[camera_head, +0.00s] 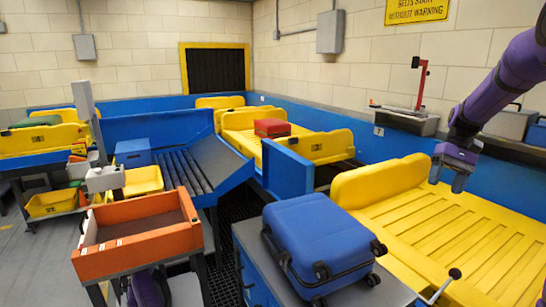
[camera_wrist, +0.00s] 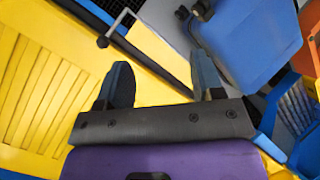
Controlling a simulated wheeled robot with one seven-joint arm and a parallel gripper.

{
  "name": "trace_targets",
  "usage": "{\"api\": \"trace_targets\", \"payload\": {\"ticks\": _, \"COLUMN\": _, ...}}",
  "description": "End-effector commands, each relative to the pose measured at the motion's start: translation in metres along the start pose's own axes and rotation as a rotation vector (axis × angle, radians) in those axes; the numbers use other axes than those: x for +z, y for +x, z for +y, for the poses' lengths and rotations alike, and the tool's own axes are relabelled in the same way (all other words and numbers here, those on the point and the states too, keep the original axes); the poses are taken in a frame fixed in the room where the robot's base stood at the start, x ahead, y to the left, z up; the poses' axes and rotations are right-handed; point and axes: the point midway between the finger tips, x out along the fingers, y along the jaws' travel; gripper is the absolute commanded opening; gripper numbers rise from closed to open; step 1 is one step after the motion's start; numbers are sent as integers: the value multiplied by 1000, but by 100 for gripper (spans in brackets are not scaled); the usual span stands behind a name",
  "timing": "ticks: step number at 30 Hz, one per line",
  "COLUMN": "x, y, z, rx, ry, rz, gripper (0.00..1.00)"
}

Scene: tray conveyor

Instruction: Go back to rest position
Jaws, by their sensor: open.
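My gripper (camera_head: 452,177) hangs at the right of the head view, at the end of my purple arm, above the yellow slatted tray (camera_head: 432,229). Its two dark fingers (camera_wrist: 162,82) are spread apart in the wrist view, with nothing between them. The yellow tray (camera_wrist: 28,75) fills the left of the wrist view below the fingers. The blue suitcase (camera_head: 312,240) lies on a counter to the left of the gripper, apart from it. The suitcase also shows at the upper right of the wrist view (camera_wrist: 255,38).
An orange open box (camera_head: 125,257) stands at the front left. A red case (camera_head: 272,127) sits on a farther yellow tray (camera_head: 325,147). A grey roller chute (camera_head: 182,170) is at centre left. A wall shelf (camera_head: 408,122) with a red-handled device is behind my arm.

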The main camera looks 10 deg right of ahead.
Motion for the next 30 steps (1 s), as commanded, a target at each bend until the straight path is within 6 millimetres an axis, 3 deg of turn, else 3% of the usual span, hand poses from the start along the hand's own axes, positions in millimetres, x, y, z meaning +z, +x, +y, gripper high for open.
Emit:
{"api": "trace_targets", "payload": {"ticks": 1, "x": 14, "y": -5, "z": -16, "rx": 28, "ry": -11, "rz": 28, "gripper": 61}}
{"api": "trace_targets", "payload": {"ticks": 6, "x": 56, "y": -13, "z": -56, "rx": 109, "ry": -39, "rz": 117, "gripper": 61}}
{"api": "trace_targets", "payload": {"ticks": 15, "x": 136, "y": -10, "z": -111, "rx": 222, "ry": -97, "rz": 291, "gripper": 61}}
{"api": "trace_targets", "payload": {"ticks": 21, "x": 189, "y": 2, "z": -135, "rx": 275, "ry": -145, "rz": 415, "gripper": 61}}
{"api": "trace_targets", "payload": {"ticks": 30, "x": 262, "y": 32, "z": -152, "rx": 317, "ry": -225, "rz": 607, "gripper": 61}}
